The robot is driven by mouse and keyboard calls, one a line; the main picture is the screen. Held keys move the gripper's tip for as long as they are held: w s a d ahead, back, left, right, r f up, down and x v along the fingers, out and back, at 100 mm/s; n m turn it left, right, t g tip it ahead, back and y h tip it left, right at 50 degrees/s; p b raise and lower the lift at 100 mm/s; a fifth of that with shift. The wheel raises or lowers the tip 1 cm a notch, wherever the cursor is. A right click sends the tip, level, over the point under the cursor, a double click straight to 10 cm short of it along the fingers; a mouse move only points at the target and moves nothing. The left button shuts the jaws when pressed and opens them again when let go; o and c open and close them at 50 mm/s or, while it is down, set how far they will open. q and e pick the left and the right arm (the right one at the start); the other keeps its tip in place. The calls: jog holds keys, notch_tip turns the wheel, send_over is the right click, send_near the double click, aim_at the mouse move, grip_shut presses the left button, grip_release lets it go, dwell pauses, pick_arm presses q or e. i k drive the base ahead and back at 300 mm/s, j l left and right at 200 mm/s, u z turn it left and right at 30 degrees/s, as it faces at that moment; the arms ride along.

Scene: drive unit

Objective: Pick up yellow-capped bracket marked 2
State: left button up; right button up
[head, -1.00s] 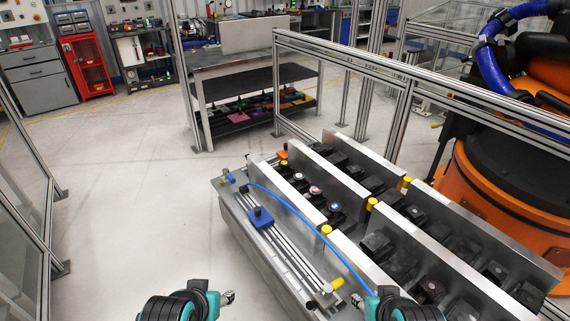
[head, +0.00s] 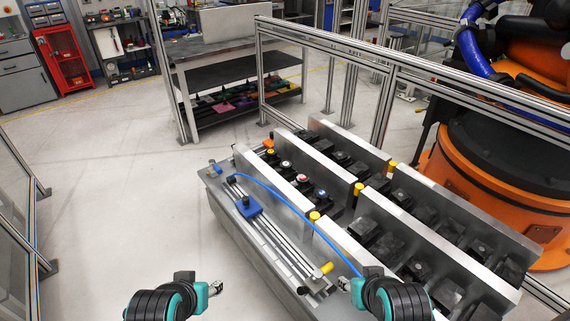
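Several yellow caps show on the metal fixture in the head view. They are at the near end of the plates (head: 315,216), mid-row (head: 358,188), at the far right (head: 391,167), and on the front rail (head: 327,268). A small dark block with a yellow top (head: 271,153) sits in the first row. No number 2 can be read, so I cannot tell which is the marked bracket. My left gripper (head: 215,288) is over the floor, left of the fixture. My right gripper (head: 345,284) is by the fixture's near edge. Both appear empty; their fingers are too small to judge.
The fixture (head: 250,255) has upright metal plates between rows of dark blocks. A blue hose (head: 290,207) arches across its front. An aluminium frame rail (head: 400,68) and an orange robot (head: 470,190) stand behind. Floor on the left is clear.

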aim_at(271, 158)
jog(key=z, duration=0.75)
jog(key=i+j+z, duration=0.15)
jog(key=j+z, duration=0.2)
jog(key=i+j+z, duration=0.1)
jog(key=j+z, duration=0.65)
jog(key=j, duration=0.15)
jog(key=j+z, duration=0.1)
jog(key=j, duration=1.3)
jog(key=k+j+z, duration=0.15)
jog(key=j, duration=0.55)
jog(key=j+z, duration=0.1)
jog(key=j, duration=0.6)
jog(key=k+j+z, duration=0.1)
jog(key=j, duration=0.6)
